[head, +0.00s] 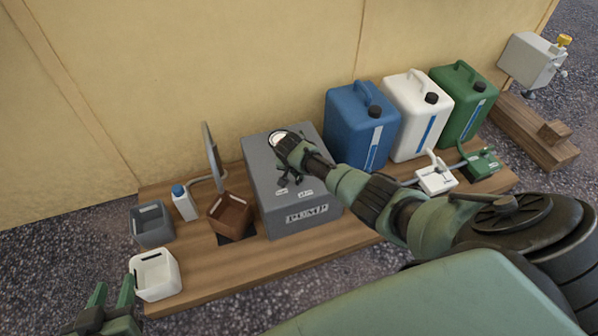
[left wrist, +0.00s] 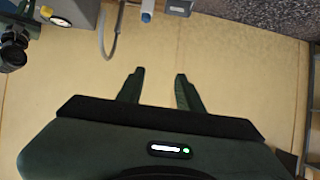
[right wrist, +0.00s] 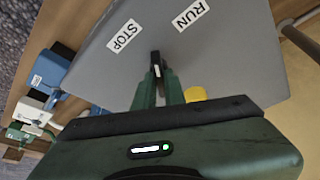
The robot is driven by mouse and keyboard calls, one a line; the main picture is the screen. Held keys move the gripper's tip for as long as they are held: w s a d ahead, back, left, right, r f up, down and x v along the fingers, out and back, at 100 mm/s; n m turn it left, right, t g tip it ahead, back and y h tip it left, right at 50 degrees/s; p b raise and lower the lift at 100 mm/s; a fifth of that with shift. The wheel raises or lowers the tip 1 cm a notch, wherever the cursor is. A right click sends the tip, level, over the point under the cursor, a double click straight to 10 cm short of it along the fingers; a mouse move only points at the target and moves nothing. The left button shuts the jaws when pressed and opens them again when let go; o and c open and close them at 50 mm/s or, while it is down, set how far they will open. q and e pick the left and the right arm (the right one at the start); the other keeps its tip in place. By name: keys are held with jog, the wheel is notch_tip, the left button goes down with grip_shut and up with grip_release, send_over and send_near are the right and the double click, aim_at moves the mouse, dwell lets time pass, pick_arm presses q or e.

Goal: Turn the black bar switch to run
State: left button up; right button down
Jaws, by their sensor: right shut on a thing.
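The black bar switch (right wrist: 156,60) is on top of the grey pump box (head: 262,175). In the right wrist view it lies between the STOP label (right wrist: 124,36) and the RUN label (right wrist: 189,16); its exact angle is hard to tell, as the fingers cover much of it. My right gripper (right wrist: 157,82) is shut on the bar. In the head view my right gripper (head: 289,178) is over the box top and hides the switch. My left gripper (head: 112,292) is open and empty at the lower left; its fingers show apart in the left wrist view (left wrist: 157,85).
A gauge (head: 278,138) and a yellow part (right wrist: 195,94) are close to my right gripper. Blue (head: 350,125), white (head: 402,120) and green (head: 460,105) canisters stand right of the box. A brown bin (head: 230,213), grey bin (head: 152,225) and white bin (head: 155,276) stand left.

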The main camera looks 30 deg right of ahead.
jog(key=shift+a+m, duration=0.15)
jog(key=shift+m, duration=0.35)
jog(key=shift+f+m+g, duration=0.1)
jog(key=shift+m+g, duration=0.2)
jog(key=shift+m, duration=0.2)
jog(key=m+g+h+b, duration=0.1)
jog(key=m+b, duration=0.1)
jog(key=m, duration=0.1)
jog(key=shift+w+f, duration=0.1)
jog(key=shift+m+g+b, duration=0.4)
jog(key=shift+m+b, duration=0.25)
jog(key=shift+m, duration=0.45)
pick_arm(q)
jog(key=w+d+r+t+h, duration=0.1)
jog(key=r+t, duration=0.3)
jog(key=r, duration=0.3)
jog(key=w+d+r+t+h, duration=0.1)
jog(key=w+r+t, duration=0.1)
jog(key=r+t, duration=0.2)
jog(key=shift+d+r+h, duration=0.3)
jog(key=shift+d+r, duration=0.1)
jog(key=shift+r, duration=1.2)
jog(key=shift+w, duration=0.1)
pick_arm(e)
jog(key=c, duration=1.5)
grip_release()
jog(key=shift+w+r, duration=0.1)
jog(key=shift+r, duration=0.15)
